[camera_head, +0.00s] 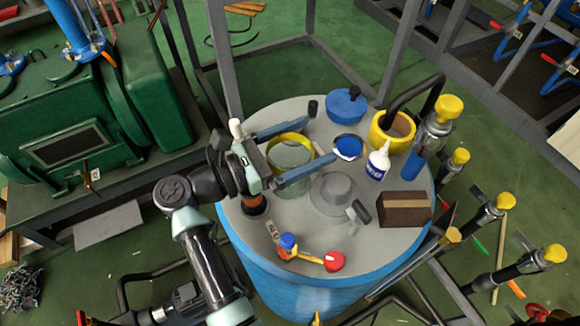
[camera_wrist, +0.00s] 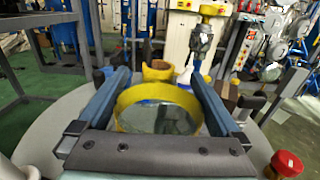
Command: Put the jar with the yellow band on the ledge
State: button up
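The clear jar with the yellow band (camera_head: 290,148) stands on the round grey top (camera_head: 245,228) of a blue drum. In the wrist view its yellow band (camera_wrist: 157,92) lies between my two fingers. My gripper (camera_head: 323,132) is spread wide, with one blue finger on each side of the jar. The near finger crosses in front of the jar in the head view. In the wrist view (camera_wrist: 160,75) the fingers reach past the band at both sides; firm contact is not clear. I cannot tell which surface is the ledge.
Around the jar stand a blue lidded pot (camera_head: 346,107), a yellow pot (camera_head: 383,138), a white bottle (camera_head: 377,165), a grey flanged piece (camera_head: 333,196), a brown block (camera_head: 404,209) and a red knob (camera_head: 334,261). Grey frame posts rise behind the drum. A green machine (camera_head: 62,130) is at left.

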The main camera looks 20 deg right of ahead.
grip_shut()
dwell(0.3)
jog(key=shift+r, duration=0.15)
